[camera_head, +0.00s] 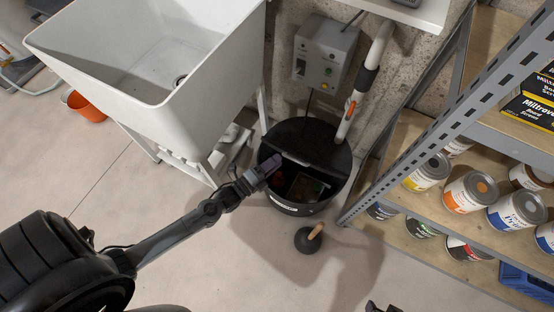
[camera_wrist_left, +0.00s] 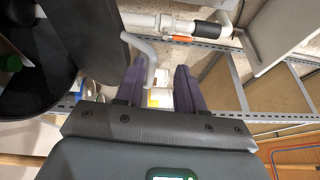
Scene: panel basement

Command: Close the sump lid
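The black round sump (camera_head: 297,210) stands on the floor below the control box. Its dark lid (camera_head: 312,141) shows at the back of the opening and looks raised; the front is open, with dark contents visible inside. My left gripper (camera_head: 270,167) is over the left part of the opening. In the left wrist view, the left gripper (camera_wrist_left: 160,85) has its purple fingers apart. A pale curved handle (camera_wrist_left: 139,42) beside the dark lid (camera_wrist_left: 78,40) reaches between the fingers; contact cannot be told. Only a small part of my right gripper (camera_head: 382,307) shows at the bottom edge.
A white utility sink (camera_head: 140,60) stands left of the sump. A white pipe with an orange valve (camera_head: 350,108) rises behind it. A metal shelf with paint cans (camera_head: 470,192) is at the right. A plunger (camera_head: 308,240) stands in front; the floor left of it is clear.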

